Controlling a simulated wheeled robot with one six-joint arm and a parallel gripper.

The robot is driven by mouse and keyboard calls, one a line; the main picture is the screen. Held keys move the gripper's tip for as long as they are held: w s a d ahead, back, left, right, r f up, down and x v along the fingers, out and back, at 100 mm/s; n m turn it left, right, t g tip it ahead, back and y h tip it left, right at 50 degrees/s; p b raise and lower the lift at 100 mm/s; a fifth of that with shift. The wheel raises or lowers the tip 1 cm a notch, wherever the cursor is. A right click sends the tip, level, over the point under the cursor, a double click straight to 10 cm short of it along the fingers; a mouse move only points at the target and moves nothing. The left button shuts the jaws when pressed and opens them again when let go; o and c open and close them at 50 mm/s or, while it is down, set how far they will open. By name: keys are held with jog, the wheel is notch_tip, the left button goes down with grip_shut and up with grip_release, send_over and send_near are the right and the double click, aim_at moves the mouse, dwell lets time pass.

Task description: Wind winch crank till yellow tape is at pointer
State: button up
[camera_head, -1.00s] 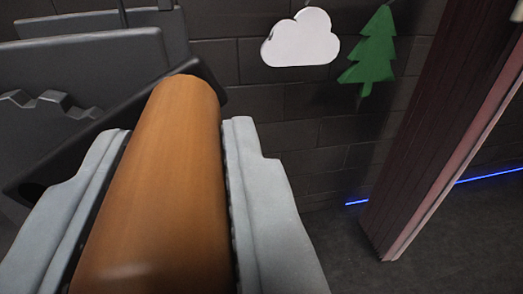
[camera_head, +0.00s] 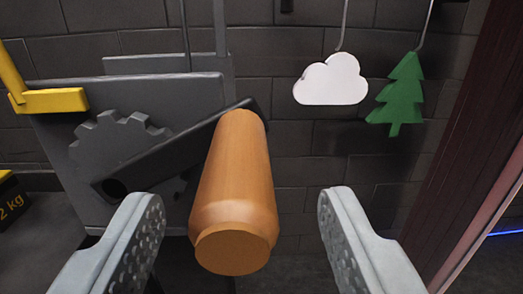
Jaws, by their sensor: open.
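The winch crank's wooden handle (camera_head: 236,185) points toward me in the middle of the camera view. It sits at the upper right end of the dark crank arm (camera_head: 170,155), which slopes down to the left across a grey gear (camera_head: 110,140) and plate. My gripper (camera_head: 240,230) is open, with one finger on each side of the handle and clear gaps to it. The left finger is nearer the handle than the right one. I see no yellow tape and no pointer that I can make out.
A yellow bracket (camera_head: 50,100) stands at the left, with a dark block marked "2 kg" (camera_head: 10,200) at the left edge. A white cloud (camera_head: 332,80) and a green tree (camera_head: 399,95) hang before the brick wall. A dark reddish post (camera_head: 470,150) stands at the right.

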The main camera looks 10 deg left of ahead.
jog(key=v, duration=0.6)
dwell(0.3)
jog(key=shift+s+r, duration=0.1)
jog(key=s+d+r+h, duration=0.1)
jog(key=s+d+r, duration=0.2)
jog(key=s+d, duration=0.3)
jog(key=s+d+r+m, duration=0.1)
jog(key=s+d+r, duration=0.2)
jog(key=s, duration=0.4)
jog(key=s+d+r+h, duration=0.1)
jog(key=s+d+r, duration=0.2)
jog(key=s+d, duration=0.3)
jog(key=s+d+f+m+h, duration=0.1)
jog(key=s+d, duration=0.3)
jog(key=s, duration=0.8)
jog(key=s+d+m+h, duration=0.1)
jog(key=s+d, duration=0.3)
jog(key=s, duration=0.9)
jog(key=shift+f+h, duration=0.4)
jog(key=shift+h, duration=0.1)
